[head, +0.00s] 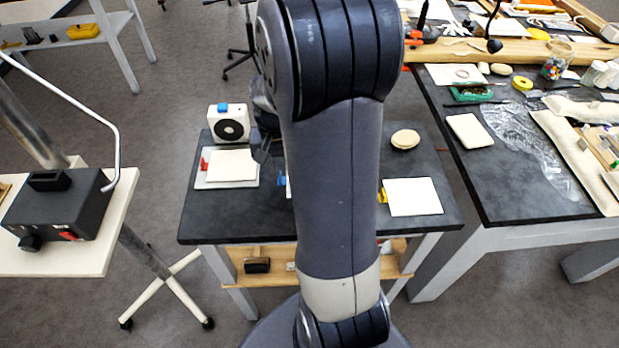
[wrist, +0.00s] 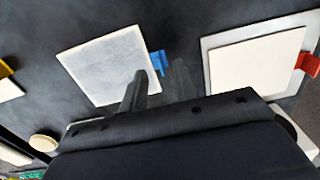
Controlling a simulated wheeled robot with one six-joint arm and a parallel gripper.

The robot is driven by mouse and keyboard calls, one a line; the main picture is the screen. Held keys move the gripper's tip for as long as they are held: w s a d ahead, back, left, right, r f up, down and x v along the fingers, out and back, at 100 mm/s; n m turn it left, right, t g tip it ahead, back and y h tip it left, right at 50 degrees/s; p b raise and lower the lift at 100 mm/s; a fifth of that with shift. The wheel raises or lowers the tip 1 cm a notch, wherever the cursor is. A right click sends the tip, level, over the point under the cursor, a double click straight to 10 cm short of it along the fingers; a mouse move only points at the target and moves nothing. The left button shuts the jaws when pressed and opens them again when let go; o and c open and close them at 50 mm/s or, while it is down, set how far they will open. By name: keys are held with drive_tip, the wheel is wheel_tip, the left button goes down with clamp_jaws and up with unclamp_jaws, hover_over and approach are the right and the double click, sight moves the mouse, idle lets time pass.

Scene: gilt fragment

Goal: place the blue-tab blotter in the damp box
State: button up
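The blue-tab blotter (wrist: 100,65) is a pale square sheet lying on the dark table, seen in the wrist view. Its blue tab (wrist: 158,62) sticks out on the side toward my gripper. My gripper (wrist: 160,70) is open and empty, its two dark fingers apart, with the tab appearing between the fingertips. Their height above the table is hard to tell. I cannot clearly make out a damp box in either view.
A red-tab blotter (head: 231,165) lies on a white board at left; a yellow-tab blotter (head: 413,197) lies at right. A round cream disc (head: 405,139) and a white device with a black round front (head: 229,125) stand farther back. A cluttered bench (head: 480,205) adjoins at right.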

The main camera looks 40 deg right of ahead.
drive_tip(key=shift+f, duration=1.25)
drive_tip(key=shift+c, duration=0.4)
clamp_jaws()
